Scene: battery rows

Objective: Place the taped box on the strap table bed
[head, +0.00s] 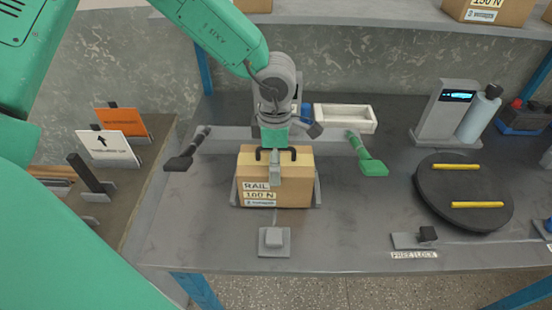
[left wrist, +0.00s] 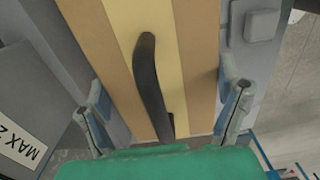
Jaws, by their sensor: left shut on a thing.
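The taped box (head: 298,191), brown cardboard with a yellow tape band and a "RAIL 100 N" label, is upright between the low grey side plates of the strap table bed (head: 318,194). Whether it rests fully on the bed is hard to tell. My left gripper (head: 274,153) is over the top of the box, shut on its black handle. In the left wrist view the handle (left wrist: 148,75) runs between the fingers, over the tape of the box (left wrist: 198,45). My right gripper is not in view.
A black-ended arm (head: 182,160) and a green-ended arm (head: 371,165) flank the bed. A white tray (head: 345,118) stands behind. A black turntable (head: 440,190) with yellow bars and a grey display unit (head: 443,112) are at right. A small grey block (head: 274,241) sits in front.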

